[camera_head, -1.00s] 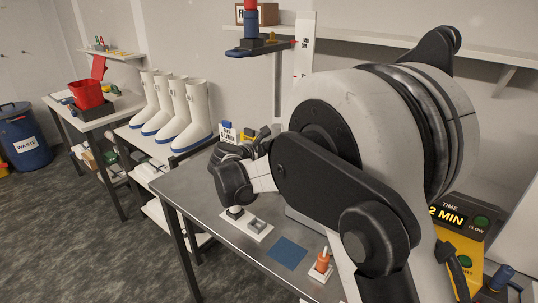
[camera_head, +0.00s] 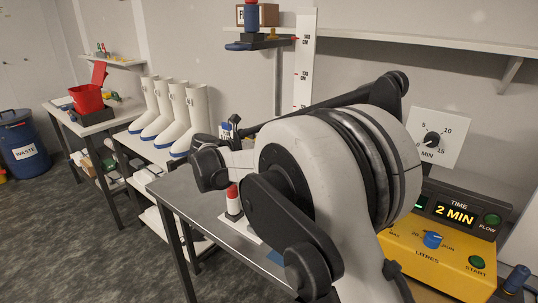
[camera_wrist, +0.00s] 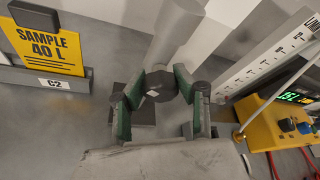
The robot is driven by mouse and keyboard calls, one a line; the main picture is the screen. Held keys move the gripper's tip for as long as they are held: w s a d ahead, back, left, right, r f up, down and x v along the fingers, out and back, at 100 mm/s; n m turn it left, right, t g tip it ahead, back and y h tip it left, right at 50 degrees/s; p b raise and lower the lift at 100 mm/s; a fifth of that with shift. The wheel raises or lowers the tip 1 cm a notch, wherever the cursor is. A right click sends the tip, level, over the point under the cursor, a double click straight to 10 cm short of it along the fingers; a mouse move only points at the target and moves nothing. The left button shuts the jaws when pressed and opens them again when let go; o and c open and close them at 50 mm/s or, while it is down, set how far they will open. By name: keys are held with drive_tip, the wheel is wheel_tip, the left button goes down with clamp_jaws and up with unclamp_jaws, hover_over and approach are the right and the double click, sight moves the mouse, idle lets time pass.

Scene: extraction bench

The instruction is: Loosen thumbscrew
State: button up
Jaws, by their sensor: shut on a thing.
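In the wrist view my gripper (camera_wrist: 158,80) has its two green-padded fingers on either side of a dark faceted knob (camera_wrist: 154,94), and it is shut on it. The knob looks like the thumbscrew, though its shape is partly hidden between the fingers. A pale grey cylinder (camera_wrist: 180,30) rises just beyond the knob; I cannot tell whether they are joined. In the head view my wrist is above the bench's left part, and the fingers and knob are mostly hidden by my arm.
A red-topped white cylinder (camera_head: 233,203) stands on the metal bench (camera_head: 185,197) below my wrist. A yellow control unit (camera_head: 400,245) is at right. A scale post (camera_head: 304,65) stands behind.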

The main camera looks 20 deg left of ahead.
drive_tip(key=shift+n, duration=0.4)
drive_tip(key=shift+c, duration=0.2)
drive_tip(key=o, duration=1.2)
drive_tip(key=shift+o, duration=0.2)
drive_tip(key=v, duration=1.2)
drive_tip(key=shift+a, duration=0.2)
drive_tip(key=shift+f, duration=0.1)
